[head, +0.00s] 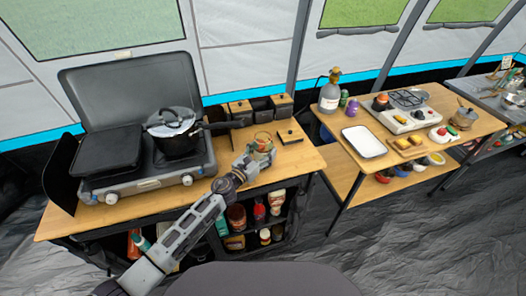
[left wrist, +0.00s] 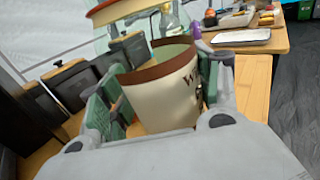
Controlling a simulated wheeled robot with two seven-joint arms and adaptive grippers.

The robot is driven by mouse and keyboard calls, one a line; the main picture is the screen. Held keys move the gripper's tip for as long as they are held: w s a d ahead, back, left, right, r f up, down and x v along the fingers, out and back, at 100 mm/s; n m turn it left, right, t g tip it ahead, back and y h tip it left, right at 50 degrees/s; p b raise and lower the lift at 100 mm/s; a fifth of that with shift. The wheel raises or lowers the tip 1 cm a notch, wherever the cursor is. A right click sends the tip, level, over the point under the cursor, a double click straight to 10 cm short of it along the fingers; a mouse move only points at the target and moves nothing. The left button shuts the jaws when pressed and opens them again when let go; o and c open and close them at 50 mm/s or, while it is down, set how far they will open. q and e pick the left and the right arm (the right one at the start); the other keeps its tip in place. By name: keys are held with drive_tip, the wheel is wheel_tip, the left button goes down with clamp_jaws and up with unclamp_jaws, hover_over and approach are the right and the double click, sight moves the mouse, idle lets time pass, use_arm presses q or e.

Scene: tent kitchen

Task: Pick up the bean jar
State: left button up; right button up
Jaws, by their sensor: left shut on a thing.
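The bean jar (head: 265,146) is at the front right of the stove table. In the left wrist view it shows as a cream label (left wrist: 165,98) with brown borders and part of some dark lettering. A brown and cream band (left wrist: 118,10) shows above it; I cannot tell whether it is part of the jar. My left gripper (head: 255,158) is shut on the jar, with its green finger pads (left wrist: 155,105) on either side of it. I cannot tell whether the jar's base touches the table. My right gripper is not in view.
A camp stove (head: 140,165) with a lidded pot (head: 178,140) stands left of the jar. Dark canisters with wooden lids (head: 241,106) stand behind, and a dark lidded box (head: 290,136) is to the right.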

use_arm(q)
drive_tip(key=shift+r, duration=0.15)
drive_tip(key=shift+r+p, duration=0.6)
drive_tip(key=shift+r, duration=1.05)
drive_tip(key=shift+p, duration=0.3)
drive_tip(key=shift+v, duration=1.05)
drive_tip(key=b, duration=0.4)
approach(257, 150)
drive_tip(key=shift+v, duration=2.15)
drive_tip(key=shift+s+r, duration=0.15)
drive_tip(key=shift+r, duration=0.05)
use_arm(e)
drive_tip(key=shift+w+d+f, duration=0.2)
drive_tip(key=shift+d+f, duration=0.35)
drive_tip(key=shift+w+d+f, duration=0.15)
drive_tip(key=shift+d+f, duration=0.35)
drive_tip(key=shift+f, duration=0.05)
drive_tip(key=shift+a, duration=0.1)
